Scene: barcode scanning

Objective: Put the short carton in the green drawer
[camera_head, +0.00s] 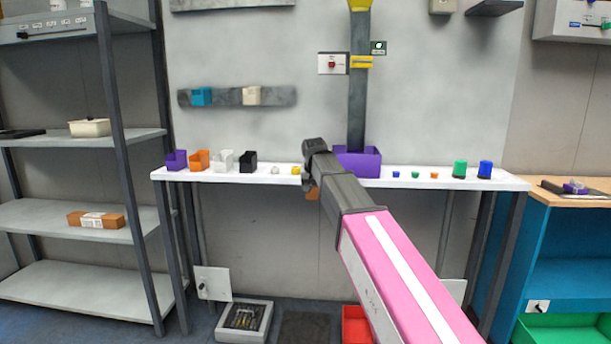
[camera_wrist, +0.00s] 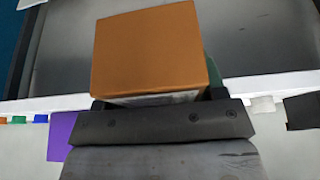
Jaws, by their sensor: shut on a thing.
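My gripper (camera_head: 308,182) is shut on an orange-brown carton in front of the white bench. In the wrist view the carton (camera_wrist: 148,50) fills the upper middle, with a white strip along its lower edge; the dark gripper body hides the rest of it. In the head view only a small orange part of the carton (camera_head: 313,194) shows below the gripper. The green drawer (camera_head: 565,328) is at the bottom right, low under the teal cabinet, and its inside shows from above. My gripper is far to the left of the drawer and above it.
The white bench (camera_head: 400,177) carries several small bins and coloured pieces, with a purple bin (camera_head: 360,162) near my gripper. Grey shelves (camera_head: 75,280) at left hold another orange carton (camera_head: 95,219). A red bin (camera_head: 356,326) and a grey tray (camera_head: 243,322) are on the floor.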

